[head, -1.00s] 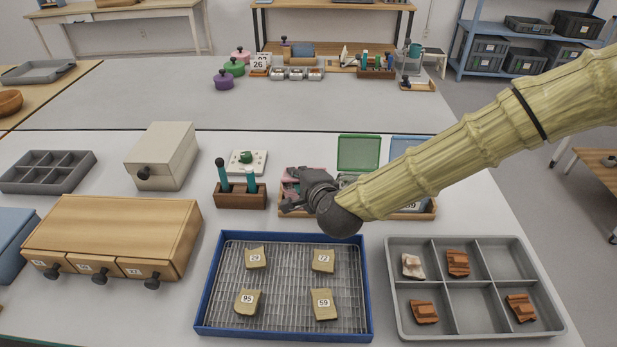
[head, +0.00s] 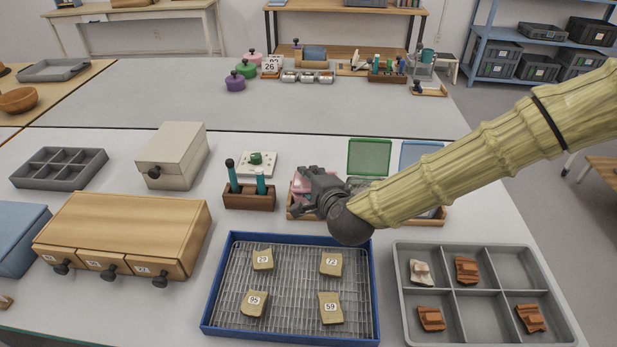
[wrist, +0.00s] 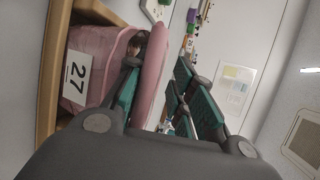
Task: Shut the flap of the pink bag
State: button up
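The pink bag (wrist: 98,62), labelled 27, sits in a wooden tray at the left of the wrist view. Its pink flap (wrist: 153,75) stands up, apart from the bag's mouth, with a dark gap between. My gripper (wrist: 160,100) shows two fingers with teal pads spread apart, the flap between them and close to the left finger. I cannot tell whether they touch. In the head view the pink bag (head: 299,184) is mostly hidden behind my gripper (head: 302,204), which is over the wooden tray's left end.
The wooden tray (head: 430,222) also holds green and blue lidded cases, lids up. A holder with teal-handled tools (head: 250,200) stands just left of my gripper. A blue tray with a rack of sherds (head: 375,300) and a grey divided tray (head: 400,290) lie in front.

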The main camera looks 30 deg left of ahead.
jog(key=v, duration=0.7)
jog(key=shift+r, duration=0.15)
jog(key=shift+s+d, duration=0.1)
jog(key=shift+d, duration=0.05)
jog(key=p+v, duration=0.3)
jog(key=v, duration=0.7)
dwell(1.2)
jog(key=shift+d+p, duration=0.1)
jog(key=shift+p, duration=0.2)
jog(key=shift+s+d+p, duration=0.1)
jog(key=shift+d+p, duration=0.2)
jog(key=shift+p, duration=1.85)
jog(key=shift+s+d+p, duration=0.5)
jog(key=shift+s+p, duration=0.2)
jog(key=shift+p, duration=2.5)
